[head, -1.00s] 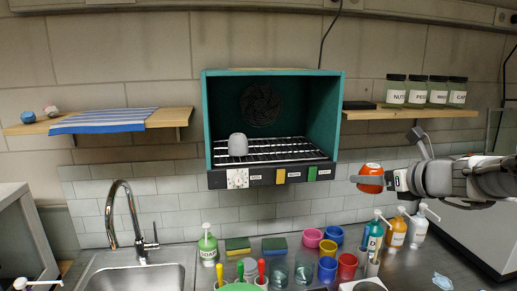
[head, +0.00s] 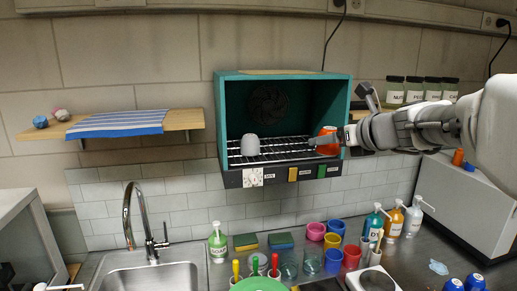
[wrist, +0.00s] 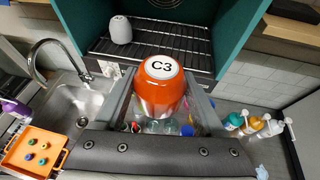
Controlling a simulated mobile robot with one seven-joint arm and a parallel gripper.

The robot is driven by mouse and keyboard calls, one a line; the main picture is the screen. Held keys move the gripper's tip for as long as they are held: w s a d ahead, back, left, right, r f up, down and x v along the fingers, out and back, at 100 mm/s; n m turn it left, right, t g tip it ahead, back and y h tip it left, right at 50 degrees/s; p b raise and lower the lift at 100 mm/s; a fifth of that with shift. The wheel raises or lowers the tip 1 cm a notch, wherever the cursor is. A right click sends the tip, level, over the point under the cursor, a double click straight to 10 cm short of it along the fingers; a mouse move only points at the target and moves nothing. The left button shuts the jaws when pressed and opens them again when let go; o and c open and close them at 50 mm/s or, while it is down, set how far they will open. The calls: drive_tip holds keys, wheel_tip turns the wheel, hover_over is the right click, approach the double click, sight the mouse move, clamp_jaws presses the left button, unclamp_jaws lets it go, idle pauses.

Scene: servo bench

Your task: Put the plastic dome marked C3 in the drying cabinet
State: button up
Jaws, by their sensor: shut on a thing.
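My gripper (head: 324,141) is shut on the orange plastic dome (head: 326,131). The dome's white top label reads C3 in the wrist view (wrist: 160,68), with one finger on each side. The drying cabinet (head: 341,105) is a teal, open-fronted box on the wall with a wire rack (head: 283,147). In the head view the dome overlaps the right part of the opening. In the wrist view it lies before the rack's front edge, with counter items visible below it. A grey rounded item (head: 250,145) stands on the rack's left part; it also shows in the wrist view (wrist: 121,31).
The rack's middle is clear. The cabinet's front panel (head: 275,175) carries labelled switches. A shelf with labelled jars (head: 414,90) is on the right, and one with a striped cloth (head: 116,123) on the left. Cups, bottles and a sink (head: 150,268) are below.

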drive_tip(key=shift+w+a+r, duration=0.25)
drive_tip(key=shift+w, duration=0.15)
drive_tip(key=p, duration=0.7)
hover_over(295, 150)
drive_tip(key=shift+s+f+b, duration=0.3)
drive_tip(key=shift+f+b, duration=0.25)
drive_tip(key=shift+f, duration=0.3)
wheel_tip(295, 150, down, 5)
drive_tip(key=shift+s+f+b, duration=0.1)
drive_tip(key=shift+b, duration=0.75)
drive_tip(key=shift+w+f, duration=0.15)
drive_tip(key=shift+w, duration=0.05)
drive_tip(key=shift+f, duration=0.1)
drive_tip(key=o, duration=1.3)
